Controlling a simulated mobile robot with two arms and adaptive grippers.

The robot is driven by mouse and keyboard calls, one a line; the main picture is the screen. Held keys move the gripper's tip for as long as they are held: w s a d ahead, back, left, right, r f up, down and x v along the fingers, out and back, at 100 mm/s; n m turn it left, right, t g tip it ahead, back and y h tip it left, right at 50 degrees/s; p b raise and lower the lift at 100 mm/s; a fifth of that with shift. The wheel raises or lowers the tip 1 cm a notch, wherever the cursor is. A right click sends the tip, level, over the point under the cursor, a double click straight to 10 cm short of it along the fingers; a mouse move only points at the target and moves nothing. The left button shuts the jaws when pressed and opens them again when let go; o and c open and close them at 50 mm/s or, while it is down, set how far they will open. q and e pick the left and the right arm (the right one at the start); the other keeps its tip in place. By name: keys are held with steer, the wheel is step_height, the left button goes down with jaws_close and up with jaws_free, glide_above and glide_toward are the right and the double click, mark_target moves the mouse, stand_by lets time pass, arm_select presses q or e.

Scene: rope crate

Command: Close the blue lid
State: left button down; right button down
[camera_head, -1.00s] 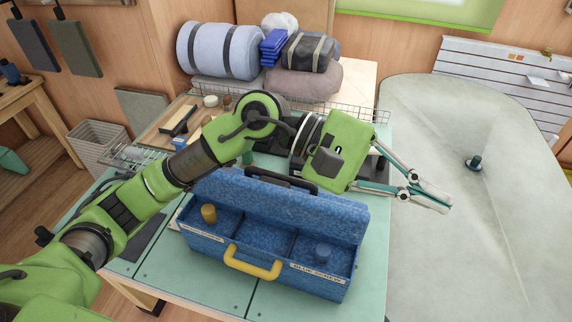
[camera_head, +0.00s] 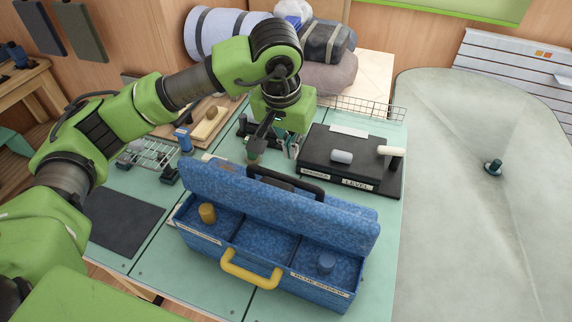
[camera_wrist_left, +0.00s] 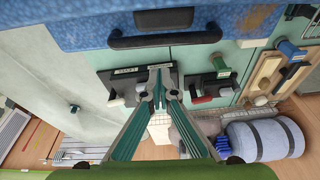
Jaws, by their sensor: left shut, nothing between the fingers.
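The blue crate (camera_head: 230,252) stands on the green worktop with its blue lid (camera_head: 335,220) open, raised along the back edge. A black handle (camera_head: 312,188) is on the lid's far side. In the left wrist view the lid (camera_wrist_left: 70,28) fills the top edge, with its black handle (camera_wrist_left: 165,40) below it. My left gripper (camera_head: 292,152) is behind the lid, pointing down, shut and empty. Its fingertips (camera_wrist_left: 160,72) are together in the left wrist view, apart from the lid and handle. My right gripper is not in view.
A wooden tray (camera_head: 210,130) and wire rack (camera_head: 150,153) lie behind left.

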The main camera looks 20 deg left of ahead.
mark_target(273, 198)
arm_select(q)
steer(key=p+x, duration=0.1)
steer(key=x, duration=0.2)
steer(key=shift+w+f, duration=0.15)
steer(key=shift+f, duration=0.25)
steer(key=shift+s+a+f+p, duration=0.1)
steer(key=shift+s+p, duration=0.7)
steer(key=shift+s, duration=0.15)
steer(key=shift+s+a+f+p, duration=0.1)
steer(key=shift+s+f+p, duration=0.05)
steer(key=shift+s+p, duration=0.75)
steer(key=shift+f, duration=0.1)
